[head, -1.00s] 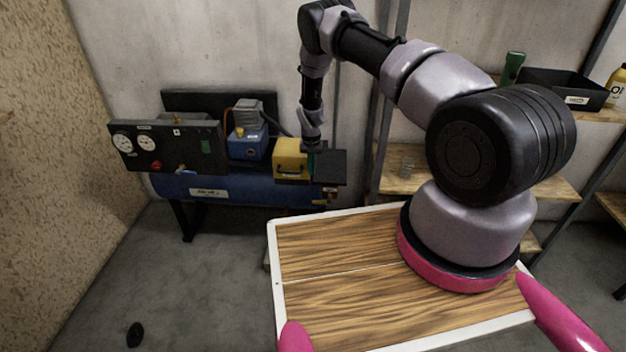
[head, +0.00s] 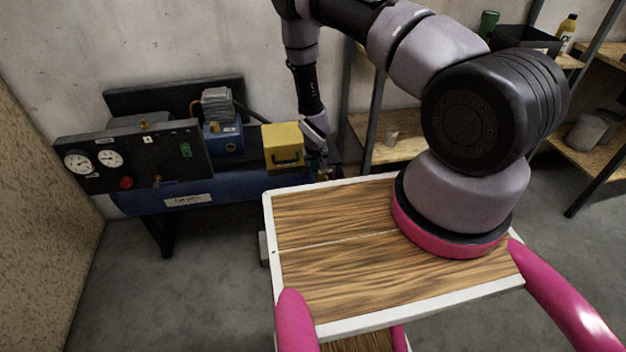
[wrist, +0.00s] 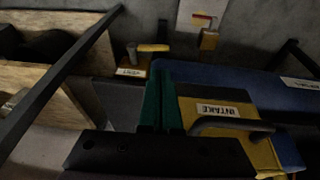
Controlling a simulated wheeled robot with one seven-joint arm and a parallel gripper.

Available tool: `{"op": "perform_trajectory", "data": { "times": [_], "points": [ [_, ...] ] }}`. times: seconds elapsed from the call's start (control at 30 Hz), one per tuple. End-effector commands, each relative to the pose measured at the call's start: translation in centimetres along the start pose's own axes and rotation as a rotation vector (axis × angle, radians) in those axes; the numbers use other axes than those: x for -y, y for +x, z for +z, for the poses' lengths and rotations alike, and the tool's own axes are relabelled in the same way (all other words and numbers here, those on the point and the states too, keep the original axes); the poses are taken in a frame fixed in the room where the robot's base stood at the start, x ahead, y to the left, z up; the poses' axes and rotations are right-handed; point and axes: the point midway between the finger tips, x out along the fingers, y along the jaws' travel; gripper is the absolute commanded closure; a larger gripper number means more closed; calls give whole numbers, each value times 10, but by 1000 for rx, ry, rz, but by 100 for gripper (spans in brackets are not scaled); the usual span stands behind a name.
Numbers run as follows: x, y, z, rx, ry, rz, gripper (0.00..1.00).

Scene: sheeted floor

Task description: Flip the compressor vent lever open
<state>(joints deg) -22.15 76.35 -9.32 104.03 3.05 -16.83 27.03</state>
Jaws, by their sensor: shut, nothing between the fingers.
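The compressor, with its blue tank (head: 228,189), stands against the wall at the left in the head view. In the wrist view, a small yellow lever (wrist: 153,47) sits on a metal fitting above a small label (wrist: 131,71); it looks like the vent lever, but I cannot read the label. A brass fitting (wrist: 208,40) with a red-and-yellow tag is to its right. My gripper (wrist: 161,72) is shut and empty, its green fingers pointing toward the lever and appearing short of it. In the head view, my gripper is small and dark beside the yellow box's right side.
The yellow intake box (head: 283,147) with a black handle is close to my fingers; it also shows in the wrist view (wrist: 215,108). A gauge panel (head: 133,158) and a blue pump (head: 223,138) are further left. Shelving (head: 388,145) stands right of the compressor.

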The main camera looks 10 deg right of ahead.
Motion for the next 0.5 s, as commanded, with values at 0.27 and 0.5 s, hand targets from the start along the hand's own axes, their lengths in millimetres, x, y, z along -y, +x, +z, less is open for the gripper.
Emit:
{"op": "perform_trajectory", "data": {
  "times": [0.27,0.5],
  "points": [
    [0,0,1,-2,-2,-2,100],
    [0,14,1,-1,-2,-1,100]
  ]
}}
